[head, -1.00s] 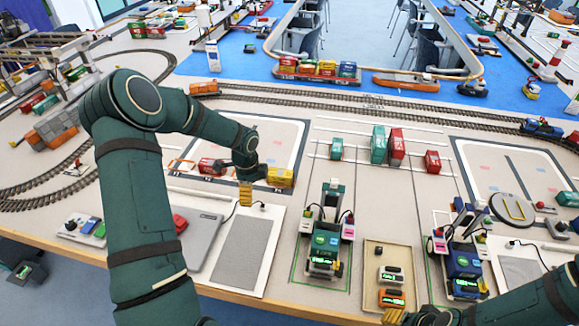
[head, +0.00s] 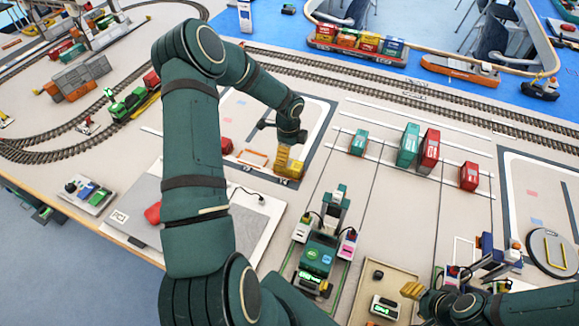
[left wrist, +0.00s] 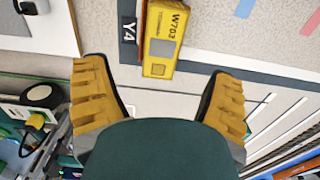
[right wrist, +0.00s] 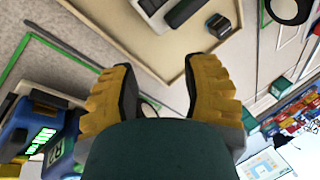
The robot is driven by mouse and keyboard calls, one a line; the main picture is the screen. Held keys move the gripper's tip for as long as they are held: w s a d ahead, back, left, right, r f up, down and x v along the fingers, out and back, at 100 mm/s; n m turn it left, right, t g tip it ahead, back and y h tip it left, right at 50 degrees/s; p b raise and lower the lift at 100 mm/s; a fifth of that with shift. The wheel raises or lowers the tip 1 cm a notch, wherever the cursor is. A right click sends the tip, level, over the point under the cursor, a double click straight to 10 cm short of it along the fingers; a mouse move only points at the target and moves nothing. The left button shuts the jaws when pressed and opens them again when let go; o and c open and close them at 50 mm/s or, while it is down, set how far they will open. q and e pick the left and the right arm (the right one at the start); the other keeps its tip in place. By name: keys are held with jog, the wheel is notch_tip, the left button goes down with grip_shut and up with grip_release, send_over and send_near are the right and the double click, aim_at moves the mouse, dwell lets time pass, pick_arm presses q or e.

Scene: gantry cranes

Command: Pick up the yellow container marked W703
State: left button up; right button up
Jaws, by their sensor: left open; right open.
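The yellow container marked W703 (left wrist: 164,40) lies ahead of my left gripper (left wrist: 157,75), between the lines of its two open fingers and apart from them. In the head view the container (head: 295,171) is partly hidden behind the left gripper (head: 282,157), which hangs just over it with fingers pointing down. The left gripper is empty. My right gripper (head: 411,290) is low at the front right of the head view. Its fingers (right wrist: 158,76) are open and empty above the table, near a beige tray.
A red container (head: 226,145) stands left of the yellow one. Teal and red containers (head: 429,150) stand on white lines to the right. A green vehicle (head: 318,257) is in front, beside the beige tray (head: 388,272). Rail tracks (head: 400,88) run behind.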

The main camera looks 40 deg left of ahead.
aim_at(289, 163)
pick_arm(q)
notch_tip(289, 163, down, 8)
jog(key=shift+w+a+f+b, duration=0.1)
jog(key=shift+f+b, duration=0.05)
jog(key=shift+b, duration=0.15)
dwell(0.3)
jog(key=c, duration=1.3)
